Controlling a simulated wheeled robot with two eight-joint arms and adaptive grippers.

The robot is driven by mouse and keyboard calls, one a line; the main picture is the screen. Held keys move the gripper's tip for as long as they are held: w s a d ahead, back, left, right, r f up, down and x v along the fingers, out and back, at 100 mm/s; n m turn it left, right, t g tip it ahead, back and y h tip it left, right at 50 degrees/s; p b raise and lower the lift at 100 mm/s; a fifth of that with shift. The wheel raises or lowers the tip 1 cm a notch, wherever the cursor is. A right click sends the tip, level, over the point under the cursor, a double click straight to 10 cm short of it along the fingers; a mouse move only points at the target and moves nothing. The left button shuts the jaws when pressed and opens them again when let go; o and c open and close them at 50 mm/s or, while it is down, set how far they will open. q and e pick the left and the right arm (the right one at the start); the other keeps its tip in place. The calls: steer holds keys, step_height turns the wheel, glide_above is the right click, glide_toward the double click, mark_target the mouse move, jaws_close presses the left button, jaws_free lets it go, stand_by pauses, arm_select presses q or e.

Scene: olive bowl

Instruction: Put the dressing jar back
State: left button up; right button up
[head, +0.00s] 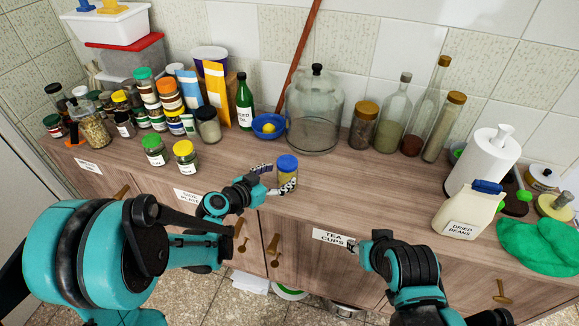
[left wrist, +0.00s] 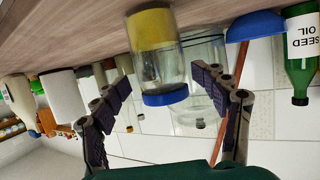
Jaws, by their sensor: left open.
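The dressing jar (head: 287,176), with a blue lid and yellow contents, stands upright on the wooden counter near its front edge. My left gripper (head: 276,180) is open at the jar, with one finger on the far side and one on the near side. In the left wrist view, which is upside down, the jar (left wrist: 158,60) shows between the spread fingers (left wrist: 165,120). I cannot tell whether a finger touches it. My right gripper (head: 353,246) is low in front of the counter by the "tea cups" label; its fingers are too small to read.
Behind the jar stand a big lidded glass jar (head: 315,115), a blue bowl (head: 268,127) with a yellow fruit and a green seed oil bottle (head: 244,103). Several spice jars crowd the left. A dried beans container (head: 466,212) stands right. The counter right of the jar is clear.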

arm_select(q)
steer(key=v, duration=0.3)
steer(key=shift+s+a+r+p, duration=0.15)
steer(key=shift+s+a+p, duration=0.05)
steer(key=shift+s+p, duration=0.15)
steer(key=shift+s+r, duration=0.1)
steer(key=shift+s, duration=0.05)
steer(key=s+a+n+g+y, duration=0.1)
steer(key=s+a+n+y, duration=0.1)
steer(key=s, duration=0.5)
steer(key=s+a+r+n+g+y, duration=0.1)
steer(key=s+a+n+y, duration=0.2)
steer(key=s+a, duration=0.3)
steer(key=s+a+n+g+y, duration=0.1)
steer(key=s+a+n+y, duration=0.1)
steer(key=s, duration=0.5)
steer(key=a+y, duration=0.1)
steer(key=a, duration=0.1)
steer(key=shift+s+a+r+n+g+y, duration=0.3)
steer(key=shift+r+n+g+y, duration=0.1)
